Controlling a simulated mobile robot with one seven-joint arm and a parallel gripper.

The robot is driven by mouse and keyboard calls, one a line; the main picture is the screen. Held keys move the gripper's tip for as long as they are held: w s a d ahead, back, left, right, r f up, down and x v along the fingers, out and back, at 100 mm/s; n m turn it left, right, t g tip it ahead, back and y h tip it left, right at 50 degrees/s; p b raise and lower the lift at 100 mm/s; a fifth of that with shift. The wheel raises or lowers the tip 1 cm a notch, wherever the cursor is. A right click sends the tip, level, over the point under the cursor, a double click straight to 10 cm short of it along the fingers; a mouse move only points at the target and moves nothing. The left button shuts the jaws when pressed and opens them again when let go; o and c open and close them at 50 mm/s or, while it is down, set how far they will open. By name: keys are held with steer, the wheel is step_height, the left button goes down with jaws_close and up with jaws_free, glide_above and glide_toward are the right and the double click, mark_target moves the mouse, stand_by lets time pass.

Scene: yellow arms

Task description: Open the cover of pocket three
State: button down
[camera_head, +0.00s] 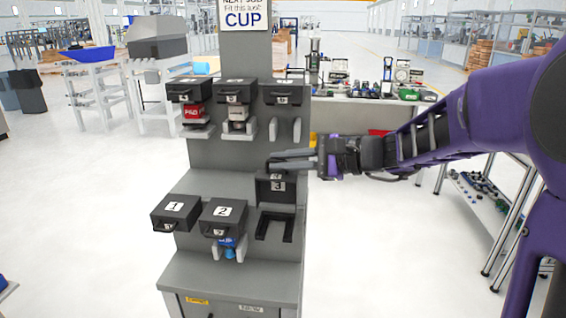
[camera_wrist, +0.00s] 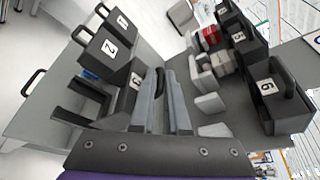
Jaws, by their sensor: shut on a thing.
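My gripper (camera_head: 270,161) reaches in from the right at the top edge of this cover. In the wrist view my gripper (camera_wrist: 163,98) has its two grey fingers shut on the black handle (camera_wrist: 159,84) of cover three. The cover (camera_wrist: 122,103) shows left of the fingers there, partly hidden.
Covers one (camera_head: 176,211) and two (camera_head: 223,215) are down at the left, with a blue item (camera_head: 229,250) under cover two. Above is a row of lidded pockets, including cover six (camera_head: 283,92). A bench with tools (camera_head: 370,98) stands behind at right.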

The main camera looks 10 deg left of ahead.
steer(key=shift+f, duration=0.15)
steer(key=c, duration=1.2)
jaws_free()
steer(key=shift+d, duration=0.15)
steer(key=v, duration=1.7)
steer(key=shift+s+d, duration=0.1)
steer(key=shift+d, duration=0.05)
